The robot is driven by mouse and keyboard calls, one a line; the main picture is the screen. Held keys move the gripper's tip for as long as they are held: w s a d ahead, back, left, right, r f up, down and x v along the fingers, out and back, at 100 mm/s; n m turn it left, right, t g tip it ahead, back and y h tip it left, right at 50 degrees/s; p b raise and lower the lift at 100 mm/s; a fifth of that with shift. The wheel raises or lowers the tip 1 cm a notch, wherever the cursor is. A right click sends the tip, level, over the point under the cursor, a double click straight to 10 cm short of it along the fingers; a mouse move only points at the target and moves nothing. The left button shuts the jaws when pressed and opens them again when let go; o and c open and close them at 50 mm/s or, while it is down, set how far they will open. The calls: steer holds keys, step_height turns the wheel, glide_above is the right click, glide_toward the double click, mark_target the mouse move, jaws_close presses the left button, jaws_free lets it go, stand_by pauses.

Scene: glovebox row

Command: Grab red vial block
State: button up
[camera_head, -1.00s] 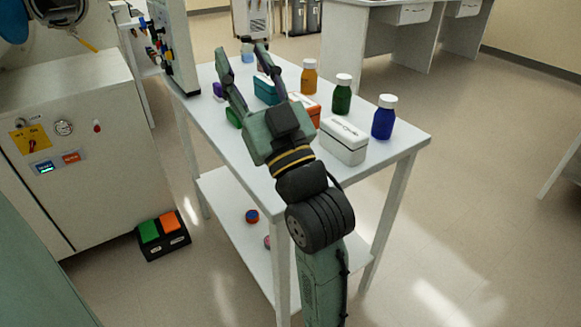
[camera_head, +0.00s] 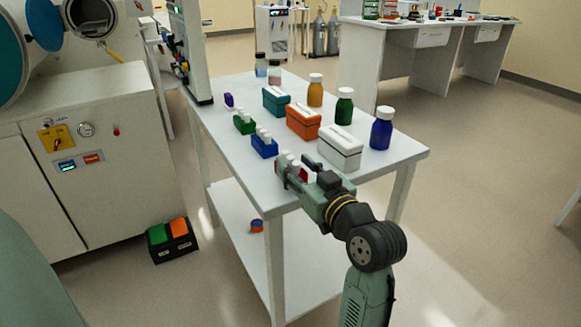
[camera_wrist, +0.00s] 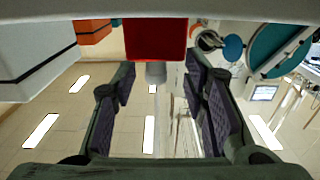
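The red vial block (camera_head: 303,174) stands near the front end of the white table, mostly hidden by my gripper in the head view. Pale vial caps show above it. My gripper (camera_head: 297,164) is open, with its fingers around or just beside the block; the exact overlap is unclear there. In the wrist view the red block (camera_wrist: 156,40) is at the top centre, ahead of my open gripper (camera_wrist: 160,85). A pale vial top (camera_wrist: 155,72) lies between the two fingers, apart from both.
A blue vial block (camera_head: 264,147) and a green vial block (camera_head: 244,123) stand farther back. A white box (camera_head: 339,152), an orange box (camera_head: 303,123) and a blue bottle (camera_head: 381,134) stand to the right. The table's left strip is clear.

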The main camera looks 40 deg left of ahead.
mark_target(283, 151)
steer(key=x, duration=0.3)
steer(key=shift+w+a+p, duration=0.25)
steer(key=shift+p, duration=0.15)
steer(key=shift+c, duration=0.6)
jaws_close()
